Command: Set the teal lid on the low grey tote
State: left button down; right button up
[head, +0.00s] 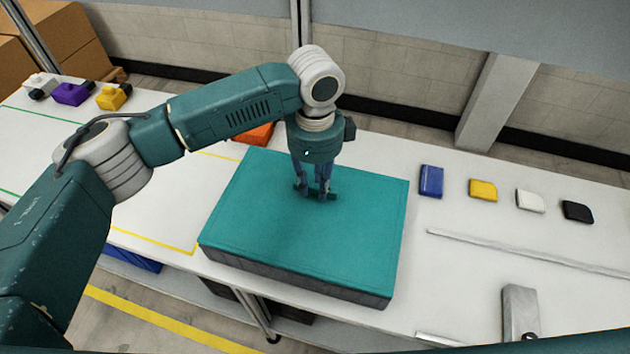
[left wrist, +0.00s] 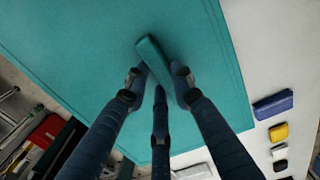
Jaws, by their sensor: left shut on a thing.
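The teal lid (head: 250,215) lies flat over the low grey tote (head: 300,284) on the white table in the head view. Its edges line up with the tote's walls, and no clear gap shows along the front side. My left gripper (head: 315,192) points down at the lid's middle and is shut on its raised handle. In the left wrist view the lid (left wrist: 70,45) fills much of the picture, and the teal handle (left wrist: 155,60) sits between the fingers of my left gripper (left wrist: 160,78). My right gripper is not in view.
An orange item (head: 254,134) stands behind the lid. To the right lie a blue block (head: 431,181), a yellow block (head: 483,190), a white block (head: 530,201) and a black block (head: 577,211). A grey bracket (head: 519,310) stands near the front right.

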pick_arm(q)
jog(key=shift+f, duration=0.45)
dwell(0.3)
jog(key=c, duration=1.4)
grip_release()
notch_tip(320, 180, up, 12)
